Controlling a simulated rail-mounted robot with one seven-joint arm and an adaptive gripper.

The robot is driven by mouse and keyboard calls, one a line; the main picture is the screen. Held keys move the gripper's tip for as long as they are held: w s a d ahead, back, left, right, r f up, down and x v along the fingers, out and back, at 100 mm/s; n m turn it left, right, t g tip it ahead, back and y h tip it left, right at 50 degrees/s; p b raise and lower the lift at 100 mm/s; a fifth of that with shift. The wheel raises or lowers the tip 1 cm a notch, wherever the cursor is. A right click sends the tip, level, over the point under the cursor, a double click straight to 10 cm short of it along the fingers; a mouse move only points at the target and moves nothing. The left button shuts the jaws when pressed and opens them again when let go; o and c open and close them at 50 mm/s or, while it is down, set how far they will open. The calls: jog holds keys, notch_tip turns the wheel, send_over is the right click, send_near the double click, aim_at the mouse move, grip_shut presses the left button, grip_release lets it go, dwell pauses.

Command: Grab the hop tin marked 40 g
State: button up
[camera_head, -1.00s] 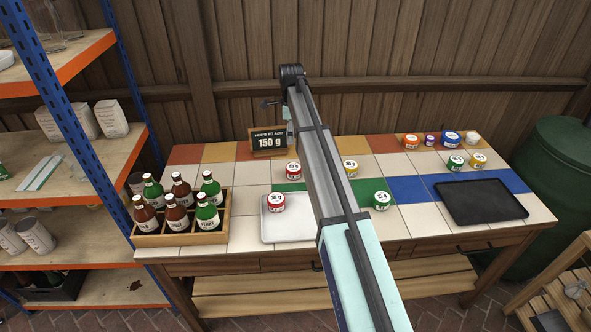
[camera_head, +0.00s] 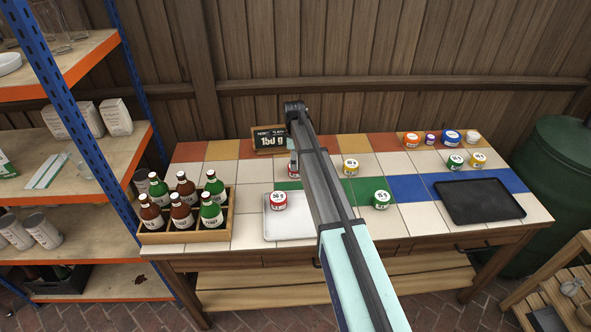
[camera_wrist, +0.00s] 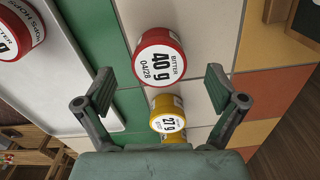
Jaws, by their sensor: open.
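The red hop tin marked "BITTER 40 g" (camera_wrist: 158,57) stands on the tiles in the wrist view, its label facing the camera. My gripper (camera_wrist: 163,92) is open and empty, its fingers apart to the left and right, with the tin just ahead between their lines. In the head view the red tin (camera_head: 291,171) is partly hidden behind my arm, and my gripper cannot be made out. A yellow tin marked 27 g (camera_wrist: 168,114) stands close to the 40 g tin, nearer the gripper's palm.
A white tray (camera_head: 275,229) holds another red tin (camera_head: 279,201). A bottle crate (camera_head: 157,238) stands at left. A green tin (camera_head: 381,200) and a black tray (camera_head: 480,202) lie to the right. Several tins sit at the back right. A sign (camera_head: 268,139) reads 150 g.

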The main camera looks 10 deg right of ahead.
jog(key=shift+d+f+p, duration=0.15)
jog(key=shift+f+p, duration=0.6)
jog(key=shift+f, duration=1.35)
jog(key=shift+s, duration=0.1)
jog(key=c, duration=1.2)
jog(key=shift+c, duration=0.2)
